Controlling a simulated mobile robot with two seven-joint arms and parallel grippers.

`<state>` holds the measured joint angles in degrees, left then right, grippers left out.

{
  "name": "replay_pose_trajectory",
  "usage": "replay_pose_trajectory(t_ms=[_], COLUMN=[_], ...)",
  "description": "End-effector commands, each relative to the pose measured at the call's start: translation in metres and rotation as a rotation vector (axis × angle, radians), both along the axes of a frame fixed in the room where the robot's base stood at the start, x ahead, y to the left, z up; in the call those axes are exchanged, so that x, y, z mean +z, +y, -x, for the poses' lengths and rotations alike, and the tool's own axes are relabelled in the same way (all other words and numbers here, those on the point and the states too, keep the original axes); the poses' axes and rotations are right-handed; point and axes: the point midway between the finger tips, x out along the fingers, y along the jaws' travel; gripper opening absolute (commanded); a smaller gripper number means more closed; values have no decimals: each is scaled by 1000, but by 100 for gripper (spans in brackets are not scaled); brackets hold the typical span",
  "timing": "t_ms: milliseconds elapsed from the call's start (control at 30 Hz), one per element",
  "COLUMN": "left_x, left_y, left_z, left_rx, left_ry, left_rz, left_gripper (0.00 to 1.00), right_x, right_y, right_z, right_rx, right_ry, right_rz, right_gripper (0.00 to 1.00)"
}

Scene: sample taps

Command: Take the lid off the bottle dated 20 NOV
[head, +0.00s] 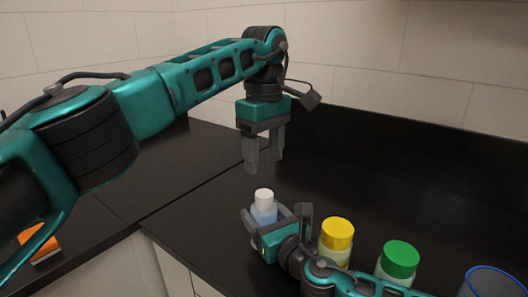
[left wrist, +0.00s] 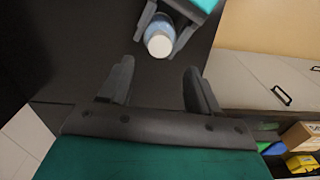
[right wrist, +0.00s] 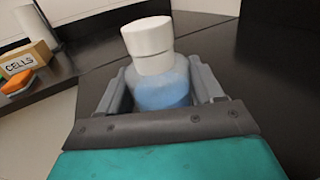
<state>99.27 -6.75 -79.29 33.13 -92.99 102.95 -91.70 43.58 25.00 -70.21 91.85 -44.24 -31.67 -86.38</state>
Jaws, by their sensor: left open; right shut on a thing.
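A bottle with a white lid (head: 264,195) and a clear body holding blue liquid (right wrist: 165,88) stands upright between the fingers of my right gripper (head: 268,222). The right gripper is shut on the bottle's body, and the lid is free above it, as the right wrist view shows. No date is readable on the bottle in any view. My left gripper (head: 263,165) is open and empty, pointing down above the white lid and apart from it. In the left wrist view the lid (left wrist: 159,45) lies beyond the open fingertips (left wrist: 157,75).
A yellow-lidded bottle (head: 337,234) and a green-lidded bottle (head: 400,260) stand to the right, near my right arm. A blue-rimmed container (head: 490,284) is at the right edge. A box marked CELLS (right wrist: 25,62) stands beside an orange item (right wrist: 17,86). The dark counter behind is clear.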

Motion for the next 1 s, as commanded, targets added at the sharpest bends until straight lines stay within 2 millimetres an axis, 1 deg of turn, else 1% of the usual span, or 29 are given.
replay_pose_trajectory(t_ms=[33, 300, 500, 600, 767, 867, 1000], left_x=[0, 0, 0, 0, -3, -11, -32], left_y=[0, 0, 0, 0, 0, 0, 1], left_z=[0, 0, 0, 0, 0, 0, 0], left_rx=[-89, -594, -894, -991, -1065, -1076, -1076], left_ry=[0, 2, 1, 1, 2, 2, 4], left_rz=[0, 0, 1, 1, 0, 0, 1], left_gripper=[62, 62, 62, 62, 62, 62, 62], right_x=[-1, -1, -1, -1, -1, -1, -1], right_y=[0, 0, 0, 0, 0, 0, 0], right_z=[0, 0, 0, 0, 0, 0, 0], right_rx=[0, 0, 0, 0, 0, 0, 0], right_ry=[1, 1, 1, 1, 2, 1, 1], right_rz=[0, 0, 0, 0, 1, 0, 0], right_gripper=[0, 0, 0, 0, 0, 0, 0])
